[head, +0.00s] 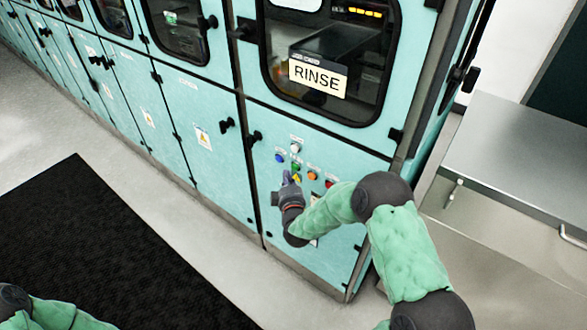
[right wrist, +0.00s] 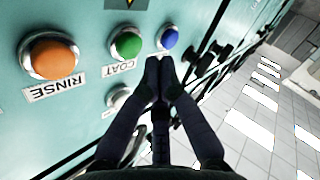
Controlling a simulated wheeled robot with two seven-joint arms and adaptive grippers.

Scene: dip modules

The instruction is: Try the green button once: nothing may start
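The green button (head: 295,165) is on the teal machine's front panel, and in the right wrist view the green button (right wrist: 126,44) sits over a label reading COAT. My right gripper (head: 287,178) is in front of the panel, just below and left of the green button. In the right wrist view the right gripper's fingertips (right wrist: 160,62) are together with nothing between them, beside the green button and below the blue button (right wrist: 168,38). I cannot tell if they touch the panel. My left gripper is out of view.
An orange button (right wrist: 52,58) labelled RINSE sits beside the green one, with a red button (head: 329,183) farther right. A pale round control (right wrist: 118,98) is close to the fingers. Door latches project from the machine. A grey bench (head: 520,160) stands at right; a black mat (head: 100,250) lies on the floor.

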